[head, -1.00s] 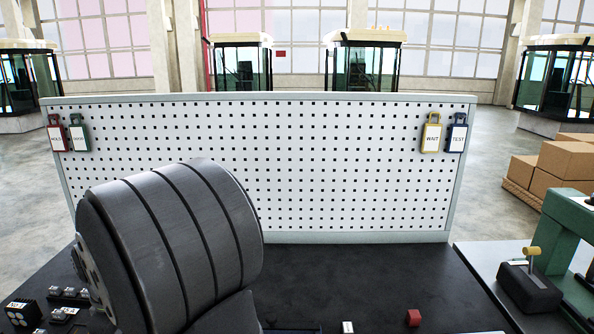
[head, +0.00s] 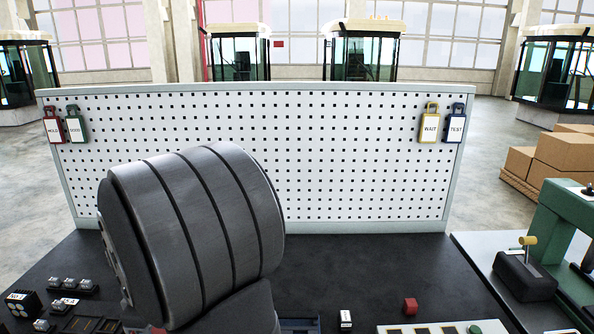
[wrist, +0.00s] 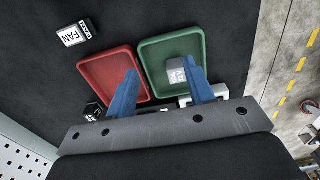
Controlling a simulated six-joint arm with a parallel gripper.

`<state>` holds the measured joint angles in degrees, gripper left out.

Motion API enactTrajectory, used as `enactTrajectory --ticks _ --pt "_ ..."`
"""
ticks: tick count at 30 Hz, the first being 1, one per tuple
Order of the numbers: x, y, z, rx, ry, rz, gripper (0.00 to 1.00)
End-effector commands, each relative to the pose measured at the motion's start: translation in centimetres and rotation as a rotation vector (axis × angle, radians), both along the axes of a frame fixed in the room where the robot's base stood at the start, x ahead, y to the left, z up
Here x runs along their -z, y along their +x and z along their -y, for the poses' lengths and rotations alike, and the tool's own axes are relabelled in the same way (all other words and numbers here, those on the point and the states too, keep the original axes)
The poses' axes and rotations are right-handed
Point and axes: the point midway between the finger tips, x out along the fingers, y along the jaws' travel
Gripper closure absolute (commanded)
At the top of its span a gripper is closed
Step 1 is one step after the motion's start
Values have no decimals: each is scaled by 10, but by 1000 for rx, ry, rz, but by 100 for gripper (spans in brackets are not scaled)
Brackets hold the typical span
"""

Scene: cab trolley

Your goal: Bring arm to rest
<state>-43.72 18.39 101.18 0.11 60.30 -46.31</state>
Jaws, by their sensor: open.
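My gripper (wrist: 161,72) shows in the wrist view with its two blue fingers spread apart and nothing between them. It hangs over the near part of a red tray (wrist: 103,60) and a green tray (wrist: 152,50). A light grey block with a label (wrist: 177,74) shows in the green tray, partly behind the right finger. In the head view my arm's thick dark link covers the left middle, and my gripper is not in view there.
A white pegboard (head: 340,190) with several coloured tags stands behind the dark table (head: 360,270). A FAN block (wrist: 75,35) lies beside the red tray. A green machine (head: 560,215) stands at right.

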Motion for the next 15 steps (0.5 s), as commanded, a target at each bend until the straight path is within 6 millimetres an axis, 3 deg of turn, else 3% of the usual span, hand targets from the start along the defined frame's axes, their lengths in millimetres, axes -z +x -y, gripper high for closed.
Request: enactTrajectory --ticks 11,15 --pt "-40 19 64 5 1 2 52" --pt "-41 37 39 -2 -1 -1 52"
